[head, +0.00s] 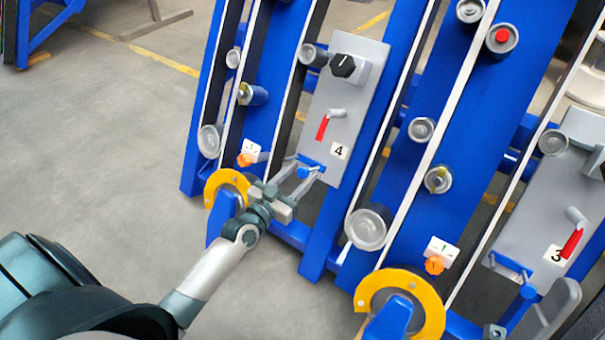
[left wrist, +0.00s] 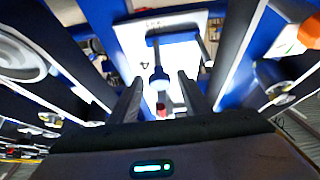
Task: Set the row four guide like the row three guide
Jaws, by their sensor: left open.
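The row four panel (head: 353,100) is a grey plate marked 4. The blue row four guide (head: 303,172) sits on a short rail at its lower end, around the rail's middle. The guide also shows in the left wrist view (left wrist: 159,76), between the fingers. My left gripper (head: 306,175) is open, with one finger on each side of the guide; contact is not clear. The row three panel (head: 550,200) is marked 3. Its blue guide (head: 528,291) sits at the right end of its rail.
Panel four carries a black knob (head: 343,66) and a red lever (head: 322,127) above the guide. Orange knobs (head: 434,265), yellow rings (head: 400,292) and grey rollers (head: 369,228) stand out from the blue frame. Open floor (head: 110,150) lies left.

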